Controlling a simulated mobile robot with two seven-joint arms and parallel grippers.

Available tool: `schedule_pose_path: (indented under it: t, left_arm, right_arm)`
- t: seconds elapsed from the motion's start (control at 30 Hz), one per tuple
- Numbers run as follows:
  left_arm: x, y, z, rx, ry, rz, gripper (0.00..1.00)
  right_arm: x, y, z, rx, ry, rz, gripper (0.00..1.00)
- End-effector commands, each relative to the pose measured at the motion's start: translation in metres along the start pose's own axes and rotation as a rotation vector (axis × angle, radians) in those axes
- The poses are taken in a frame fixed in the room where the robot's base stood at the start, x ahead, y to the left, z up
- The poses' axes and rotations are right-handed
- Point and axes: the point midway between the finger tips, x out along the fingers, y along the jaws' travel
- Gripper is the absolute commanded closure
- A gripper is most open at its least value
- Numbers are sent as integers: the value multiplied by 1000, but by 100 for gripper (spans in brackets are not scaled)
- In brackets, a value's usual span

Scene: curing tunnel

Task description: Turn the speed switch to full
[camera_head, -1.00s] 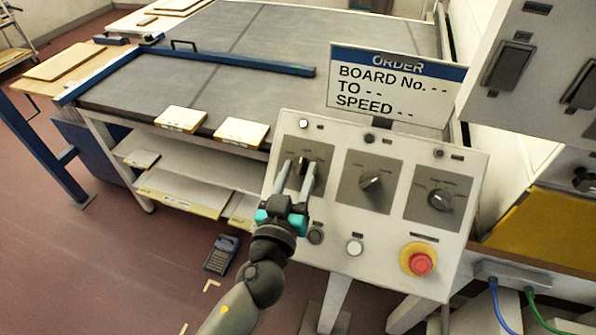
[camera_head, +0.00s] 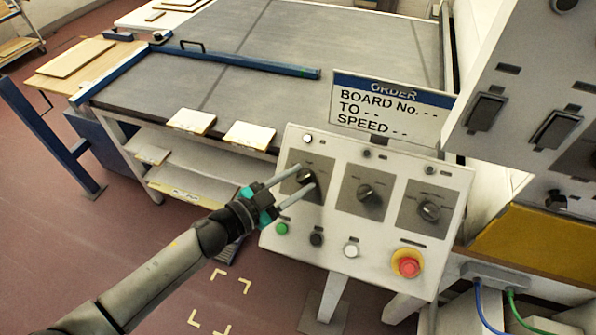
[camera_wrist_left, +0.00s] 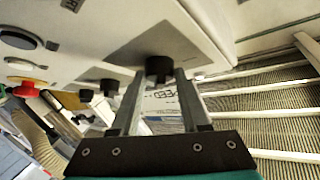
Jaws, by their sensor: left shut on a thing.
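A sloping white control panel (camera_head: 290,236) carries three dark rotary switches in a row. My left gripper (camera_head: 306,178) is shut on the knob of the left switch (camera_head: 305,175), its fingers coming in from the lower left. In the left wrist view this black knob (camera_wrist_left: 159,68) sits between the two fingertips. The middle switch (camera_head: 367,194) and right switch (camera_head: 429,210) are untouched. The labels are too small to read, so I cannot tell which one is the speed switch. My right gripper is not in view.
A red emergency button (camera_head: 408,266), a green button (camera_head: 281,228) and other buttons line the panel's lower part. An order sign (camera_head: 390,106) with blank values stands behind it. A grey conveyor bed (camera_head: 290,45) lies beyond. A grey cabinet with levers is at right.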

Motion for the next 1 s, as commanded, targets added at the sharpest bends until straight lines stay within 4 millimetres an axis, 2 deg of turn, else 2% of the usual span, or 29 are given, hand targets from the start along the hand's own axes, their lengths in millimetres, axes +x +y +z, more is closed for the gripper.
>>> schedule_pose_path:
  t: [0.03,0.3,0.93,0.97,1.0]
  left_arm:
    - [0,-5,-5,26,0,20,100]
    - [1,-5,-4,113,-6,110,100]
    - [2,-4,-2,148,-8,145,100]
    - [2,-4,-2,148,-8,145,54]
    - [2,-4,-2,147,-8,145,49]
  right_arm:
    - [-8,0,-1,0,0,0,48]
    - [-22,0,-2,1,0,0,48]
    - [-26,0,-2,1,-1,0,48]
    - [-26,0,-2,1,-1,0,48]
    - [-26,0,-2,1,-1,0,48]
